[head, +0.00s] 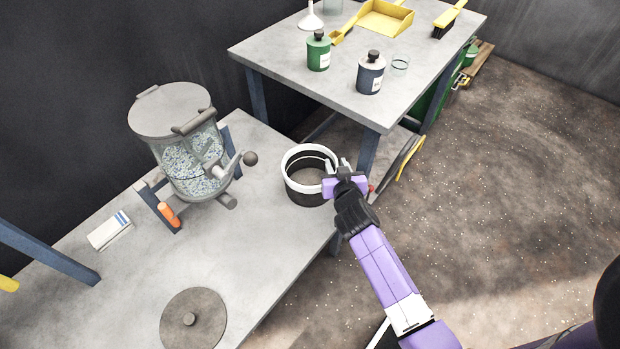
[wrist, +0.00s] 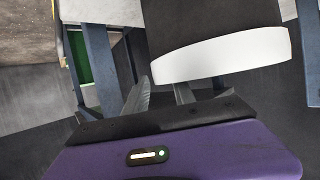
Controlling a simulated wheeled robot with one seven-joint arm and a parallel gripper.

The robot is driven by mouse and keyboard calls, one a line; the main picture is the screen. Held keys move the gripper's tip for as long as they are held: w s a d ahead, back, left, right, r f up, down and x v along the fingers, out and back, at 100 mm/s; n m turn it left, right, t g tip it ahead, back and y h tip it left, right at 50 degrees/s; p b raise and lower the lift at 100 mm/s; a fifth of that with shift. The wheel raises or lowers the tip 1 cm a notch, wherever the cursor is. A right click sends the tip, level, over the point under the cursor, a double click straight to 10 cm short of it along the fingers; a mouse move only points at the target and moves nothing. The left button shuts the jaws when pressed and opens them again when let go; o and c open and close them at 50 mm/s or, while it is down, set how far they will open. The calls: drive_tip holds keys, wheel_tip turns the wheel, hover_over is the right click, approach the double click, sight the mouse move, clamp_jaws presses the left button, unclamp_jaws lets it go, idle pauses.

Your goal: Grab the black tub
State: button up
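The black tub (head: 304,195) has a broad white rim and stands upright at the right end of the grey bench, near its edge. My gripper (head: 337,166) is at the tub's right side, at rim height. Its two fingers are apart, one over the rim towards the inside and one outside. In the wrist view, the black wall and white rim of the tub (wrist: 225,56) fill the upper right. There my gripper (wrist: 160,90) shows a gap between its fingers; the right fingertip is partly hidden by the rim. I cannot tell whether either finger touches the tub.
A clear drum with a grey lid (head: 170,108) stands on the bench (head: 235,265), left of the tub. A round lid (head: 193,320) and a white pad (head: 110,230) lie there.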

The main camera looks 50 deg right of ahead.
drive_tip(key=shift+x, duration=0.9)
drive_tip(key=shift+c, duration=0.2)
clamp_jaws()
drive_tip(key=shift+s+a+f, duration=0.1)
drive_tip(key=shift+f, duration=0.1)
idle(0.4)
